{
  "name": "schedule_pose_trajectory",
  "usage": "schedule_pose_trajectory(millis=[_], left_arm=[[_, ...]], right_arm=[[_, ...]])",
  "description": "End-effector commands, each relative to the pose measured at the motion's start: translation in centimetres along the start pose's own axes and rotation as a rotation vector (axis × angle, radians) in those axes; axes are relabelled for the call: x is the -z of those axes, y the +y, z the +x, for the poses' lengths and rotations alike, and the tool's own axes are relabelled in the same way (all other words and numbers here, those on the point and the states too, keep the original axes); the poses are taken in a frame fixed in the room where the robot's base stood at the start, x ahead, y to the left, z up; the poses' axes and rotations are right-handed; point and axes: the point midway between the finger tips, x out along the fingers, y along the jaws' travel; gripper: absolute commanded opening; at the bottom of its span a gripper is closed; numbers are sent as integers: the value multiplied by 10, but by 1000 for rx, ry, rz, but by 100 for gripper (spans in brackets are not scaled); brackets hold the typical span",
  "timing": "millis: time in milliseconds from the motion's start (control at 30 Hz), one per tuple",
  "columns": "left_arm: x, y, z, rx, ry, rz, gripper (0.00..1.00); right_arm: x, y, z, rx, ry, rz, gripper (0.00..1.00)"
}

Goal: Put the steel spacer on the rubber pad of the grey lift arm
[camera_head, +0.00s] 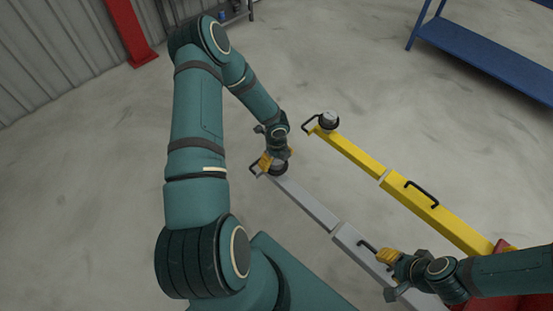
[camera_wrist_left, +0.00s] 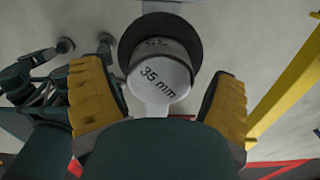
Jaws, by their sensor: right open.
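The steel spacer (camera_wrist_left: 162,75), a pale cylinder marked "35 mm", shows in the left wrist view between my left gripper's yellow fingers. Behind it is the dark round rubber pad (camera_wrist_left: 160,27). In the head view the pad (camera_head: 278,169) is at the far end of the grey lift arm (camera_head: 302,201). My left gripper (camera_head: 277,161) is right over this pad and partly hides the spacer. Its fingers (camera_wrist_left: 165,80) stand apart on both sides of the spacer and look open. The spacer appears to sit on the pad. My right gripper (camera_head: 385,256) is open and empty beside the grey arm's near part.
A yellow lift arm (camera_head: 350,151) runs parallel on the right, with a pale-topped dark pad (camera_head: 328,120) at its end. Black handles (camera_head: 367,246) stick up from the arms. A blue bench (camera_head: 490,60) stands at the back right. The floor on the left is free.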

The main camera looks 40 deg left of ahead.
Motion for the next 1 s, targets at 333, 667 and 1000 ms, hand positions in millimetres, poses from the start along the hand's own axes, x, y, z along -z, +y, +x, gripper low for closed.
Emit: schedule_pose_trajectory(millis=[333, 667, 1000], left_arm=[[0, 0, -2, 0, 0, 0, 90], [-1, -1, -55, 4, -3, -1, 90], [0, 0, -113, 2, -1, -1, 90]], right_arm=[[0, -1, -2, 0, 0, 0, 47], [-1, -6, -17, 0, -7, 1, 47], [1, -12, -31, 0, -5, 4, 47]])
